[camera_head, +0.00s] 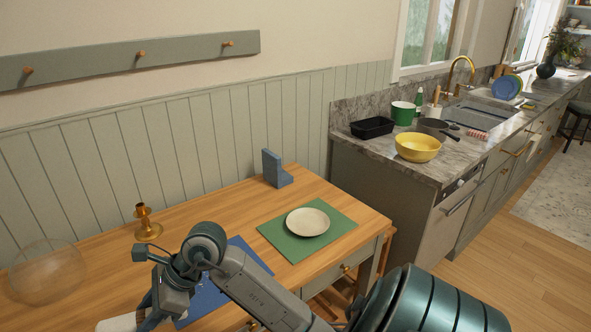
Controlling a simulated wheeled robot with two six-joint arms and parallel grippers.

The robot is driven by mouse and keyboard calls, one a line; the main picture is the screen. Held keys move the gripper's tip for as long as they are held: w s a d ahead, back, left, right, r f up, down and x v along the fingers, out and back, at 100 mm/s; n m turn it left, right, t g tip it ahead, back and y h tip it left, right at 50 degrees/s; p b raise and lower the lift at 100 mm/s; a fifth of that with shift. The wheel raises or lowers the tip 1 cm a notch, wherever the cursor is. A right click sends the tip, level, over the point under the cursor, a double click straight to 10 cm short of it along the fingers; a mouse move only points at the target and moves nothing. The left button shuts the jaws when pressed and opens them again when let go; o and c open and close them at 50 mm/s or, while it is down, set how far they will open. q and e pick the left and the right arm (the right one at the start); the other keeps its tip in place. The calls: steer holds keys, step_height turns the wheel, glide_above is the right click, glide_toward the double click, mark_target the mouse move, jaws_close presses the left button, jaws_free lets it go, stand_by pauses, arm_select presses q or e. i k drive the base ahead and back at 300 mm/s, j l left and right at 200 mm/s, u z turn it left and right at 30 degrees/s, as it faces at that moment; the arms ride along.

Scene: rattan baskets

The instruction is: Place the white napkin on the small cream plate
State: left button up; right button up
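The small cream plate (308,222) lies on a green mat (340,220) at the right end of the wooden table, and nothing is on it. A white object (119,323), perhaps the napkin, shows at the bottom left, cut by the picture edge. My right arm reaches in from the lower right, across the table's front. Its gripper (150,318) points down beside the white object. I cannot tell whether the fingers touch or hold it, as the fingertips are partly cut off. My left gripper is not in view.
A blue mat (251,257) lies partly under my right arm. A brass candle holder (147,224), a clear glass bowl (48,272) and a blue bookend-like block (275,168) stand toward the back. A counter with a yellow bowl (417,147) is at the right.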

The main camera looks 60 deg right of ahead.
mark_target(308, 222)
steer(key=l+z, duration=0.25)
steer(key=l, duration=0.15)
steer(key=i+l+z, duration=0.1)
steer(key=l+z, duration=0.15)
steer(key=l, duration=0.15)
steer(key=i+l+z, duration=0.1)
steer(key=l+z, duration=0.15)
steer(key=l, duration=0.15)
